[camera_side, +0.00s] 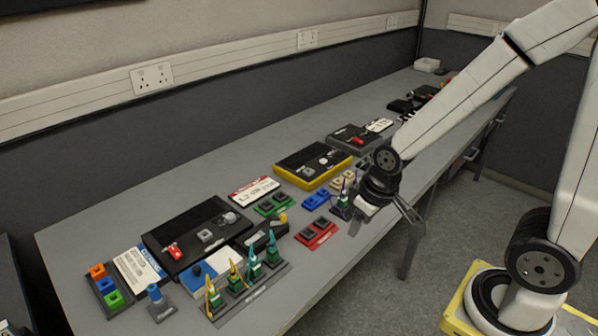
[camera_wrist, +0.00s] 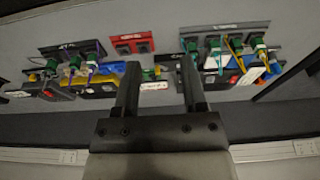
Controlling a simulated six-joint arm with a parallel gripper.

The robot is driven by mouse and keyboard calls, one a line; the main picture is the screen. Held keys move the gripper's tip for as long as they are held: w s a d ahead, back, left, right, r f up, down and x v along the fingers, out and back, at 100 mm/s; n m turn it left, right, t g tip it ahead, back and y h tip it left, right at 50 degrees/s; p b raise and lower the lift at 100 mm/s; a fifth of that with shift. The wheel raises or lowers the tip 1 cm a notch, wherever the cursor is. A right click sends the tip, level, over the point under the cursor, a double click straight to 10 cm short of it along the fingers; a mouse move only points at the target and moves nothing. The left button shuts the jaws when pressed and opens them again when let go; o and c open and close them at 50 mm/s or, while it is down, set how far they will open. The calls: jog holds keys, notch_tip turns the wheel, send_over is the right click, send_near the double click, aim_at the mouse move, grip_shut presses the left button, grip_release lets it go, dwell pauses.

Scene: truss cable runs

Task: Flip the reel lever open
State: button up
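I cannot tell for certain which part is the reel lever. A black panel (camera_side: 190,228) at the left of the bench carries a small red lever-like part (camera_side: 173,252) and a grey round knob (camera_side: 230,218). Another dark panel farther back (camera_side: 343,146) also carries a red part (camera_side: 360,140). My gripper (camera_side: 411,216) hangs at the bench's front edge, apart from all of these. In the wrist view my gripper (camera_wrist: 160,64) shows two separated fingers with nothing held between them. The lever's position cannot be read.
Upright green connectors (camera_side: 254,262) with pointed tips stand at the bench's front left. Red (camera_side: 317,234) and blue (camera_side: 316,200) blocks lie between them and my gripper. A yellow-edged black panel (camera_side: 301,177) sits mid-bench. The bench's left back surface (camera_side: 110,225) is bare.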

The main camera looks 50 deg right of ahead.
jog(key=w+d+f+n+g, duration=0.1)
jog(key=w+f+n, duration=0.15)
jog(key=w, duration=1.15)
jog(key=n+g, duration=0.2)
jog(key=n, duration=0.1)
send_over(283, 215)
jog(key=shift+f, duration=3.05)
jog(key=shift+f, duration=3.9)
grip_shut()
